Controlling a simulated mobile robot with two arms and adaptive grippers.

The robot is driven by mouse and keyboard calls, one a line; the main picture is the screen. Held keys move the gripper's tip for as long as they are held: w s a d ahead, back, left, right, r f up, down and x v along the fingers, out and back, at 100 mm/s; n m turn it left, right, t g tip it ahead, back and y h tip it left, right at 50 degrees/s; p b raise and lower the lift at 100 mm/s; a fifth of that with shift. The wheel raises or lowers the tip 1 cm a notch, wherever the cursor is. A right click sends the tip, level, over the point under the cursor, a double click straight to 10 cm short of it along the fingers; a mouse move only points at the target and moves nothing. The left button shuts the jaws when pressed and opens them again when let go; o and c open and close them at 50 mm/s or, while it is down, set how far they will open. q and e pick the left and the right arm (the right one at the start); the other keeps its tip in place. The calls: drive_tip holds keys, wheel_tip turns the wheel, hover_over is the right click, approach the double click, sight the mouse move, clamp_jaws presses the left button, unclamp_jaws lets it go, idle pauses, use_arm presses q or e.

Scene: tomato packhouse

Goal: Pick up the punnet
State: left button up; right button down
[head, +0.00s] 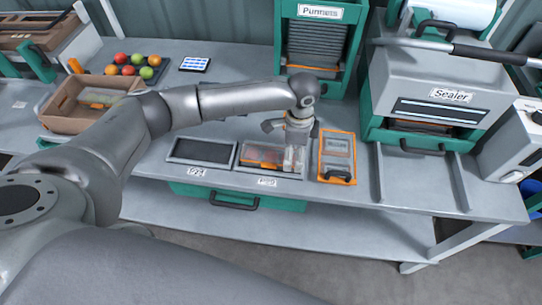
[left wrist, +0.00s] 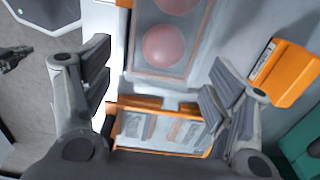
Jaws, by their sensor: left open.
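A clear punnet (head: 261,154) with red contents sits in the right of two shallow trays at the bench front. In the left wrist view a clear-topped punnet (left wrist: 165,42) with round red tomatoes shows beyond the fingertips, cut off by the top edge. My left gripper (head: 292,157) hangs over the right end of that tray and hides part of it. In the left wrist view the left gripper (left wrist: 155,95) has its fingers spread wide. A clear, orange-edged piece (left wrist: 160,130) lies between them; I cannot tell whether it touches them. The right gripper does not show.
An orange-framed unit (head: 337,157) with a black handle stands just right of the gripper. An empty dark tray (head: 202,152) lies to the left. The punnet dispenser (head: 318,48) and the sealer (head: 430,85) stand behind. A cardboard box (head: 70,118) and loose tomatoes are at left.

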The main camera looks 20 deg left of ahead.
use_arm(q)
wheel_tip(320, 180, down, 2)
drive_tip(key=shift+f, duration=0.35)
drive_tip(key=c, duration=1.1)
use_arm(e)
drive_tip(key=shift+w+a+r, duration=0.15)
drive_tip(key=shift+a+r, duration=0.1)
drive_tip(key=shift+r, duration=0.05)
use_arm(q)
drive_tip(key=shift+r, duration=0.1)
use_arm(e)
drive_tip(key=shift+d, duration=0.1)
use_arm(q)
drive_tip(key=shift+r, duration=0.1)
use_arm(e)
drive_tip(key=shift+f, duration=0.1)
